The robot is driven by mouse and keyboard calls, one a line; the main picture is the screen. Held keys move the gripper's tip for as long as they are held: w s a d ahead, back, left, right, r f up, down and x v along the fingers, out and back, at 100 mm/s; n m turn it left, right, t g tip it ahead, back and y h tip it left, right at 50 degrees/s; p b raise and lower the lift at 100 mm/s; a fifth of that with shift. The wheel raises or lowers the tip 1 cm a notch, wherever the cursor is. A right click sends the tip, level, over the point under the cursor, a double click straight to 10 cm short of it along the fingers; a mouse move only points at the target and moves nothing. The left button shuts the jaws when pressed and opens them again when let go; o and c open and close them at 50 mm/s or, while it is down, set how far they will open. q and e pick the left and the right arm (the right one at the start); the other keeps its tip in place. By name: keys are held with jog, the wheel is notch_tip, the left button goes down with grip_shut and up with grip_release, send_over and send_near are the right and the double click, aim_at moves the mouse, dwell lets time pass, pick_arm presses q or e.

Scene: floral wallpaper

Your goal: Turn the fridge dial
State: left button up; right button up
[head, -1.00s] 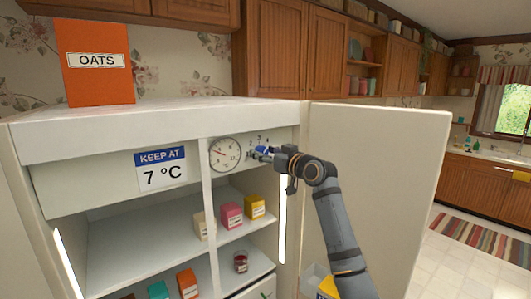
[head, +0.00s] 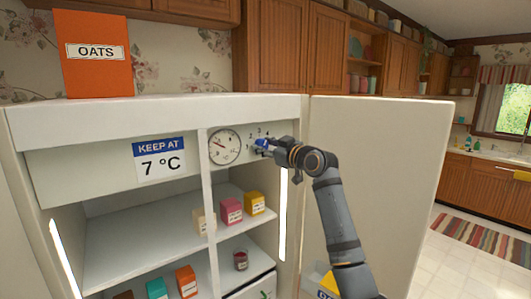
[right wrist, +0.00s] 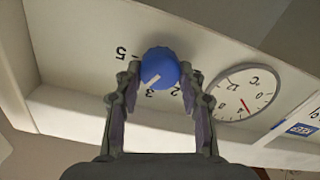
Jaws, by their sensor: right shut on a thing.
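The fridge dial is a blue round knob (right wrist: 160,66) with a white pointer line, on the white panel inside the open fridge. In the right wrist view its line points near the 3; a 2 and a 5 also show around it. My right gripper (right wrist: 162,84) is shut on the knob, one finger on each side. In the head view the gripper (head: 263,148) partly hides the blue knob. A round thermometer (head: 224,146) in °C with a red needle sits left of the knob. A sign (head: 160,159) reads "KEEP AT 7 °C". My left gripper is not in view.
The open fridge door (head: 378,180) stands to the right of my right arm. An orange OATS box (head: 95,78) stands on top of the fridge.

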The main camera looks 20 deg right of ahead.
jog(key=shift+a+f+n+b, duration=0.1)
jog(key=shift+n+b, duration=1.35)
jog(key=shift+n, duration=1.15)
jog(key=o, duration=1.2)
jog(key=v, duration=1.2)
